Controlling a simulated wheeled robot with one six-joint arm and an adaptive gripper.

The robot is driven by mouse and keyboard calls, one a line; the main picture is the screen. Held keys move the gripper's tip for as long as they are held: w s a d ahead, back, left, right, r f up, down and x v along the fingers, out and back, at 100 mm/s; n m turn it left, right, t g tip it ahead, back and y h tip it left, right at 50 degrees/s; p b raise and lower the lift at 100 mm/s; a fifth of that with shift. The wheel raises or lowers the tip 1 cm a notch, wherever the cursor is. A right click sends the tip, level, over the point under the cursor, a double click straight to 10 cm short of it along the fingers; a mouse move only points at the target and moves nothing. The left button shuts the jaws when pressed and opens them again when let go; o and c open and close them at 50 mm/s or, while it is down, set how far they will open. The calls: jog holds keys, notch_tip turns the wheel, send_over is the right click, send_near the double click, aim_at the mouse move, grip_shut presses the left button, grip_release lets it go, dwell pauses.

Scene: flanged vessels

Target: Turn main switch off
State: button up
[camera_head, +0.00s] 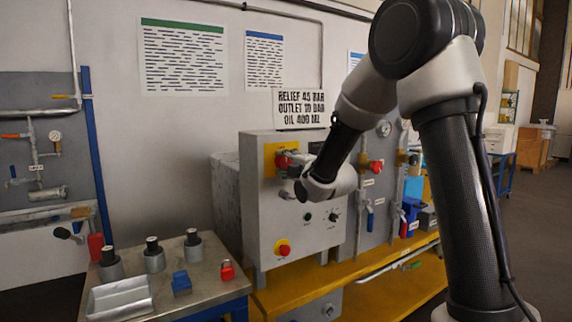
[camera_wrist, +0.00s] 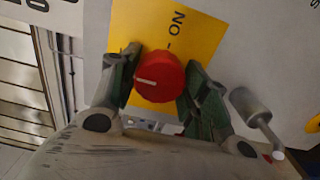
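The main switch is a red round knob (camera_wrist: 158,77) on a yellow plate (camera_wrist: 205,32) marked ON. The knob's white line points to the left in the wrist view, away from the ON mark at the top. My gripper (camera_wrist: 160,80) has one finger on each side of the knob, and both appear to touch it. In the head view the red knob (camera_head: 282,161) shows at the upper left of the grey control box (camera_head: 262,215). My gripper (camera_head: 296,163) is in front of the box there and hides part of the plate.
A metal lever (camera_wrist: 254,112) sticks out close to my right finger in the wrist view. A red button (camera_head: 284,249) on yellow sits lower on the box. A bench (camera_head: 215,296) with cylinders and a tray (camera_head: 120,299) stands at left. A yellow base (camera_head: 300,290) runs below.

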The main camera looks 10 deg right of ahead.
jog(key=o, duration=0.4)
jog(key=v, duration=1.2)
